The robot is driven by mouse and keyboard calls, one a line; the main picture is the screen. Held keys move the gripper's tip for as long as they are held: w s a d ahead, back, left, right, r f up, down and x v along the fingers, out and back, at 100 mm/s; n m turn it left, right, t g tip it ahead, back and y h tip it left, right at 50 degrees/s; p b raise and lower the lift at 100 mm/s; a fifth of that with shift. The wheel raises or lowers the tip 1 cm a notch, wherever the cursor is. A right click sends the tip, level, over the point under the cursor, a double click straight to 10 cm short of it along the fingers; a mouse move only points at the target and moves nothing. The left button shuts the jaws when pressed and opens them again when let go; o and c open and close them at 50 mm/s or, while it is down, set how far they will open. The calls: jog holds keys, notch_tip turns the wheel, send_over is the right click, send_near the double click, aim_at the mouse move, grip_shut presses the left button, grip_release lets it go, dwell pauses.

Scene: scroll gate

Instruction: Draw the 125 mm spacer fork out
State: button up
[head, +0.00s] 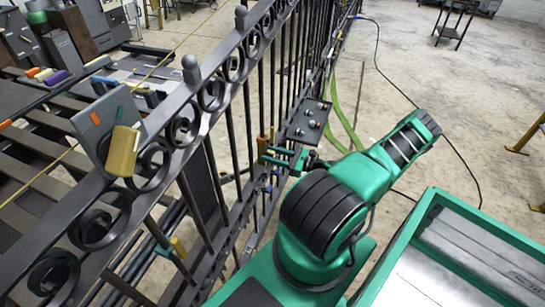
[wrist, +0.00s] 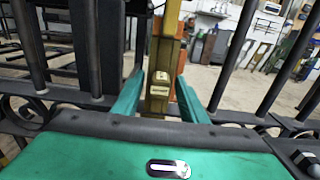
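My gripper (head: 277,156) is at the scroll gate (head: 213,92), among its upright bars. In the wrist view its two green fingers (wrist: 160,98) stand apart, on either side of a yellow-brass upright piece (wrist: 158,75). That piece carries a small pale label, too small to read. A gap shows between it and the right finger; contact at the left finger is unclear. In the head view a small yellow part (head: 262,146) shows beside my fingers. I cannot tell which piece is the 125 mm spacer fork.
A grey plate with a yellow block (head: 123,150) sits on the gate's near scrolls. A dark tray with small knobs (head: 308,120) is fixed beside my gripper. Coloured handles (head: 55,77) lie on a bench behind the gate. Concrete floor at right is mostly clear, with a cable (head: 400,85).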

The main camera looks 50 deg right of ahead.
grip_shut()
jog(key=shift+v, duration=2.6)
dwell(0.4)
jog(key=v, duration=0.9)
jog(key=shift+s+d, duration=0.15)
jog(key=shift+s, duration=0.25)
dwell(0.8)
